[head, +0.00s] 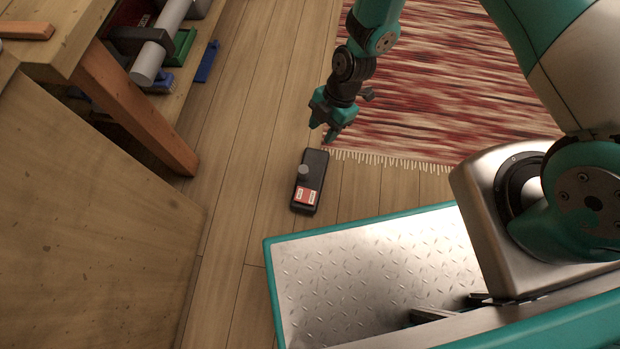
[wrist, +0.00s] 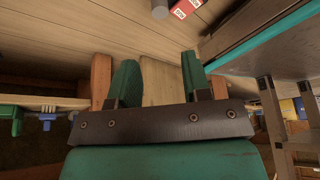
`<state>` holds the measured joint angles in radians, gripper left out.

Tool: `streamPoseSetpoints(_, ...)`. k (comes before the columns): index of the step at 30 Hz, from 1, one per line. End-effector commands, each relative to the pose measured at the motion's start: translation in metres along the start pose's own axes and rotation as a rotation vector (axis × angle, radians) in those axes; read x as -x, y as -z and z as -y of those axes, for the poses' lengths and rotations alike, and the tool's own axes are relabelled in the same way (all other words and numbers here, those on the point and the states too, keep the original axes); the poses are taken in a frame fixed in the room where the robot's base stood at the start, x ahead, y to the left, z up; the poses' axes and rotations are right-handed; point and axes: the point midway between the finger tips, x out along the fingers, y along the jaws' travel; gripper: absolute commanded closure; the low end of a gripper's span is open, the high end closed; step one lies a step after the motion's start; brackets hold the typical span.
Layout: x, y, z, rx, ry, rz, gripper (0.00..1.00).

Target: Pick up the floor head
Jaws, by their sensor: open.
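The floor head (head: 311,181) is a dark, flat, elongated block with a red and white label and a short grey round stub on top. It lies on the wooden floor between the workbench and my metal deck. In the wrist view only part of it shows at the top edge: the grey stub (wrist: 160,9) and the red label. My gripper (head: 321,133) is open and empty, above the floor near the far end of the floor head, apart from it. In the wrist view its two teal fingers (wrist: 157,82) stand apart with nothing between them.
A red fringed rug (head: 440,90) lies at the upper right. Bare floor surrounds the floor head.

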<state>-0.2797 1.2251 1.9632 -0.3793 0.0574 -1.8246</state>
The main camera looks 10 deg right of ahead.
Motion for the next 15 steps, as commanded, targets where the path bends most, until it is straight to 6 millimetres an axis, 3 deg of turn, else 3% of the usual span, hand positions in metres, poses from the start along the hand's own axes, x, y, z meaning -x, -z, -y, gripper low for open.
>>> streamPoseSetpoints(15,-0.11,-0.006,0.003,0.02,0.005,0.001,0.56)
